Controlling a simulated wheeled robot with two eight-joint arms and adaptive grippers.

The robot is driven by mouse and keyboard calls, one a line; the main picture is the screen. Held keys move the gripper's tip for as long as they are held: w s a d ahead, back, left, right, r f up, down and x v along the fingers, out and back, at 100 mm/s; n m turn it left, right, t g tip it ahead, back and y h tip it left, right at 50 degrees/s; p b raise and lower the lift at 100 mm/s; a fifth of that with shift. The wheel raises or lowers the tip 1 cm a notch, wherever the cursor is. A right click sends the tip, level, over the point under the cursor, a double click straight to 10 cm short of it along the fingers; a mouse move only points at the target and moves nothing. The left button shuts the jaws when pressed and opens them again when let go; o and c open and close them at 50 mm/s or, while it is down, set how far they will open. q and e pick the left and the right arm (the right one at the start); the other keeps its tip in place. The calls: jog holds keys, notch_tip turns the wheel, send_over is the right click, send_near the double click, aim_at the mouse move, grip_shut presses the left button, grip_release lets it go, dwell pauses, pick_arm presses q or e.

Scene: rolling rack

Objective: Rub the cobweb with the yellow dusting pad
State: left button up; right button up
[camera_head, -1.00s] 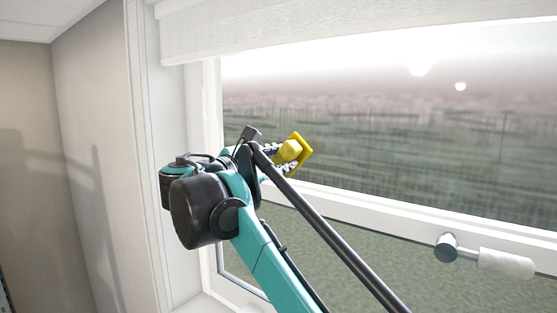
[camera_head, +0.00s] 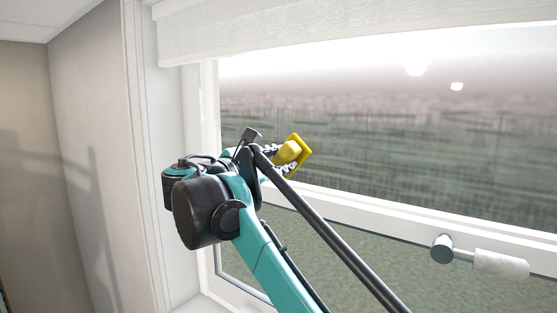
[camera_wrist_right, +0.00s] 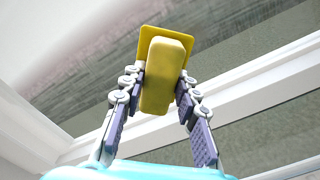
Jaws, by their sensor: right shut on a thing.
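The yellow dusting pad (camera_head: 298,152) is in my right gripper (camera_head: 282,160), in front of the window glass in the head view. The wrist view shows the pad (camera_wrist_right: 163,75) as a flat yellow plate with a thick block handle. The two fingers of my right gripper (camera_wrist_right: 160,95) are shut on the block from both sides. The plate faces away from my wrist, toward the window. I cannot tell whether it touches the glass. I cannot make out a cobweb in any view. My left gripper is not in view.
The white window frame (camera_head: 400,213) has a crossbar below the pad. A window handle (camera_head: 490,260) sticks out at the lower right. A rolled blind (camera_head: 300,25) hangs above. A pale wall (camera_head: 90,150) stands at the left.

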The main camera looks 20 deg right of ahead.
aim_at(304, 159)
jog(key=shift+w+d, duration=0.1)
jog(key=shift+d, duration=0.05)
jog(key=shift+w+d+p, duration=0.25)
jog(key=shift+d+p, duration=0.05)
jog(key=shift+d, duration=0.05)
dwell(1.4)
dwell(0.7)
jog(key=shift+s+d, duration=0.5)
jog(key=shift+s, duration=0.15)
jog(key=shift+s+d+b, duration=0.3)
jog(key=shift+s+d, duration=0.45)
jog(key=shift+s, duration=0.2)
jog(key=shift+s+d, duration=0.4)
jog(key=shift+s, duration=0.1)
jog(key=shift+s+d, duration=0.85)
jog(key=shift+s, duration=0.25)
jog(key=shift+a, duration=0.1)
